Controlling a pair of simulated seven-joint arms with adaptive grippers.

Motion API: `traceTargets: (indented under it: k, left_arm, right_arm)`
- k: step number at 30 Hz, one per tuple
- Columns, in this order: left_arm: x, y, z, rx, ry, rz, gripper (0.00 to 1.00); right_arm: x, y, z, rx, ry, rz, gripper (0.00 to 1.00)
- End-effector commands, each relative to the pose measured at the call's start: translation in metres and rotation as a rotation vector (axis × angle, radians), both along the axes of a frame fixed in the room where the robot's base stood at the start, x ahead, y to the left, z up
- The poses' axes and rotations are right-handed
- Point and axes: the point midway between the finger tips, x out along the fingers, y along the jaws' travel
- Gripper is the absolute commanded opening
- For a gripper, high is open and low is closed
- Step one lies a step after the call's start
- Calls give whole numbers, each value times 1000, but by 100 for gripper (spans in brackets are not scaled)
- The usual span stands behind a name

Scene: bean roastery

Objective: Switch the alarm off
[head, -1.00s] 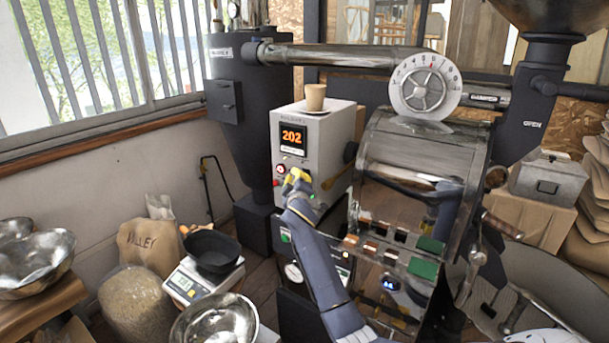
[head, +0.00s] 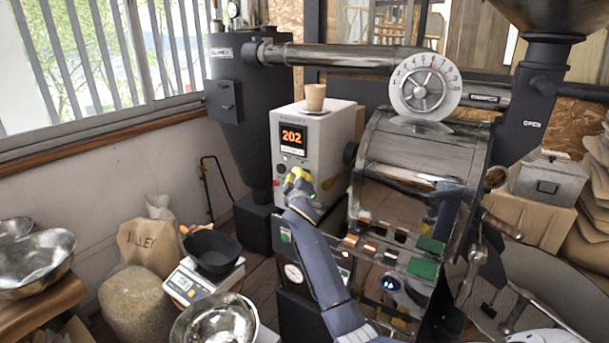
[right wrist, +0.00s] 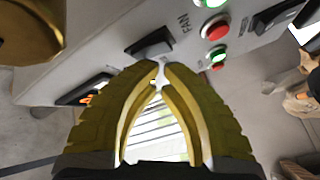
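The grey control box (head: 325,150) has an orange display (head: 292,137) reading 202, with lamps, buttons and switches below. My right gripper (head: 296,178) is at the lower part of its front. In the right wrist view my yellow fingers (right wrist: 160,72) are together at the tips, with nothing visible held. The tips are close to a dark switch (right wrist: 150,46) beside the label FAN; I cannot tell if they touch. A red button (right wrist: 215,28) and a green lamp (right wrist: 216,55) are right of the tips. No alarm label is readable. My left gripper is not in view.
A cup (head: 315,97) stands on the box. The roaster drum (head: 420,150) is close on the right. A scale with a black bowl (head: 213,250), a metal bowl (head: 215,322) and bean sacks (head: 135,295) stand at lower left.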

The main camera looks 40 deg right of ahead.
Motion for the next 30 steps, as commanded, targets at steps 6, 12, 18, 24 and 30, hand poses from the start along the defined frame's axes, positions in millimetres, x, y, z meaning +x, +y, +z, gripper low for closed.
traceTargets:
  k: [6,12,18,24,30]
  left_arm:
    - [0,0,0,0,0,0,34]
    - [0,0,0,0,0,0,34]
    - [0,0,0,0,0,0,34]
    - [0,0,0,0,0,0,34]
    - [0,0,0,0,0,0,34]
  right_arm:
    - [-2,5,-1,0,1,1,0]
    - [-5,12,-2,0,0,0,0]
    - [-6,13,-2,0,0,0,0]
    - [-6,14,-2,0,0,0,0]
    - [-9,22,-3,1,0,1,0]
